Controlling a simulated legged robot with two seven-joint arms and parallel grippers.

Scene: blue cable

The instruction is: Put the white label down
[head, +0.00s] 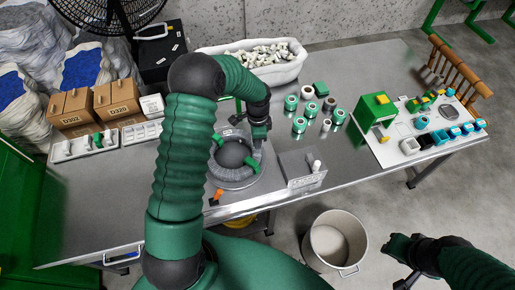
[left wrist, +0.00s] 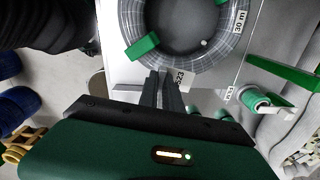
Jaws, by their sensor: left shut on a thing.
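My left gripper (head: 259,140) is over the far right edge of the cable coil (head: 225,183). In the left wrist view its two fingers (left wrist: 161,80) are close together, shut on a small white label (left wrist: 181,77) with dark print ending in "23". The label is right at the fingertips, by the coil's rim; whether it touches the coil I cannot tell. The coil looks grey, with green ties (left wrist: 142,46) and a "30 m" tag (left wrist: 240,21). My right gripper (head: 402,250) hangs off the table at lower right; its jaw opening is unclear.
A grey box (head: 300,179) stands right of the coil. Green and brown rolls (head: 299,125), a white bin (head: 289,72) and a white board (head: 405,145) lie farther away. Cartons (head: 75,107) and trays stand left. A pot (head: 335,243) is on the floor. The table's left front is clear.

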